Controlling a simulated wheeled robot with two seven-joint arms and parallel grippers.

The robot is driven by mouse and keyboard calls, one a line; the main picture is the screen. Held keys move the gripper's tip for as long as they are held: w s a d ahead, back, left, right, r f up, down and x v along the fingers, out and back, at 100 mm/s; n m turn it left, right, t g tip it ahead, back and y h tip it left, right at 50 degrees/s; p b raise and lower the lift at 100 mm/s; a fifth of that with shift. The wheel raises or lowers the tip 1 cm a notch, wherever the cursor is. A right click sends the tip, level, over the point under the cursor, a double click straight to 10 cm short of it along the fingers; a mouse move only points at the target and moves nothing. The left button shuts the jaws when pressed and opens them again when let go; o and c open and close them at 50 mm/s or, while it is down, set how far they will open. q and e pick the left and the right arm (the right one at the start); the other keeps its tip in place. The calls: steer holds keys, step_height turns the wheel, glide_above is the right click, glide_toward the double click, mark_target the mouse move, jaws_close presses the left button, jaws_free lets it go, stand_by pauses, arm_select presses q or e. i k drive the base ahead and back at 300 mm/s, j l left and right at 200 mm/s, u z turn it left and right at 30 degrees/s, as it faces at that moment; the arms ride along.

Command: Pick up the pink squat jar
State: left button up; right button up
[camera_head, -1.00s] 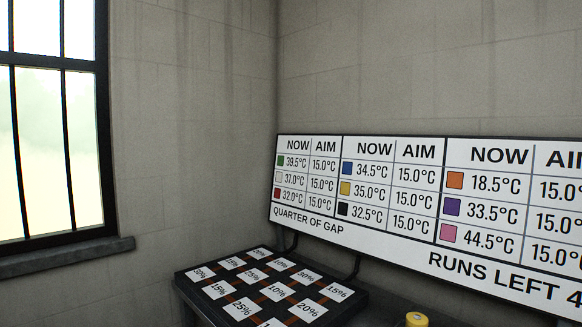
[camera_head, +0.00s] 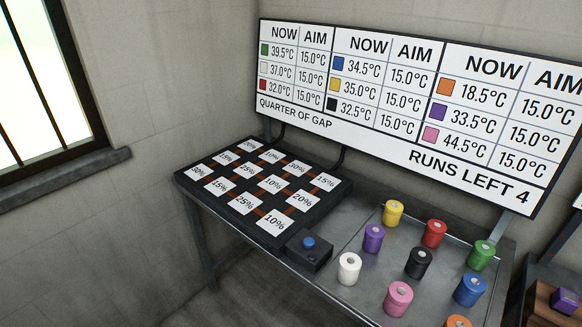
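The pink squat jar (camera_head: 398,299) stands upright on the metal tray table at the lower middle right, in front of the black jar (camera_head: 418,263) and to the right of the white jar (camera_head: 349,268). Its top has a pale round centre. Nothing touches it that I can see. The sign lists pink (camera_head: 430,135) at 44.5°C now and 15.0°C aim. Neither of my grippers is in view.
Purple (camera_head: 373,239), yellow (camera_head: 393,213), red (camera_head: 434,234), green (camera_head: 481,255), blue (camera_head: 469,289) and orange (camera_head: 458,322) jars stand around it. A black box with a blue button (camera_head: 309,243) and a percentage board (camera_head: 207,189) lie left. A wooden block (camera_head: 548,307) is at right.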

mark_target(399, 296)
steer(key=l+z, duration=0.2)
steer(key=z, duration=0.8)
